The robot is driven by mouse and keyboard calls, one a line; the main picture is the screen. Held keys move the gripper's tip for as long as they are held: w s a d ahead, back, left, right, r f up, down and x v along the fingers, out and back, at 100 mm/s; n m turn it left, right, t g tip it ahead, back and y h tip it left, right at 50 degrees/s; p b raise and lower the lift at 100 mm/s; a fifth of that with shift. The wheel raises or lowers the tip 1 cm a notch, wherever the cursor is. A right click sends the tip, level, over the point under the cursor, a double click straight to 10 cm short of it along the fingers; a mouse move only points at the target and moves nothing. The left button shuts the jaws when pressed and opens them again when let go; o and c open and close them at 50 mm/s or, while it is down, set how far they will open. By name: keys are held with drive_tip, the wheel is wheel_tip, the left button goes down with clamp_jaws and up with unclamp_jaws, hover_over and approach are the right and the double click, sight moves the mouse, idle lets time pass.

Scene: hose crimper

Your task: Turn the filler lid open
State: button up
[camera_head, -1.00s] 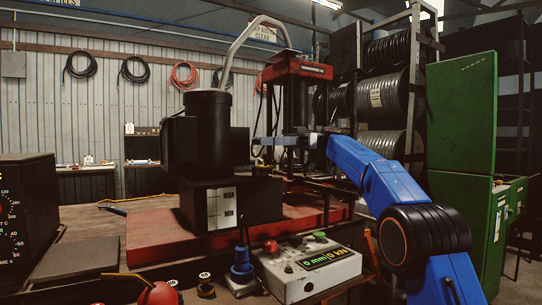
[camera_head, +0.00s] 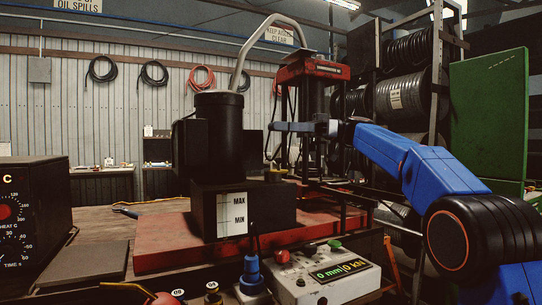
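The filler lid appears to be the small dark, yellowish-edged cap (camera_head: 275,176) on top of the black tank (camera_head: 270,205), right of the tall black cylinder. The tank's front carries a white MAX/MIN level plate (camera_head: 232,214). My gripper (camera_head: 275,127) points left, level, above the cap and clear of it, with a visible gap between. I see its grey fingers from the side, overlapping one another, so their opening is not visible. Nothing is seen hanging from them.
The tall black cylinder (camera_head: 219,134) stands just left of my fingertips. The red press head (camera_head: 313,71) and its columns stand behind and right. A bent grey pipe (camera_head: 243,50) arches above. A control box (camera_head: 325,275) with red and green buttons sits in front.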

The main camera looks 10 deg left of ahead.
drive_tip(key=d+m+t+y, duration=0.1)
drive_tip(key=d+m+t, duration=0.1)
drive_tip(key=t, duration=0.1)
drive_tip(key=m+t+h, duration=0.2)
drive_tip(key=m+t, duration=0.6)
drive_tip(key=t, duration=0.4)
approach(278, 164)
drive_tip(key=x, duration=1.4)
drive_tip(key=shift+w, duration=0.2)
drive_tip(key=shift+d, duration=0.1)
clamp_jaws()
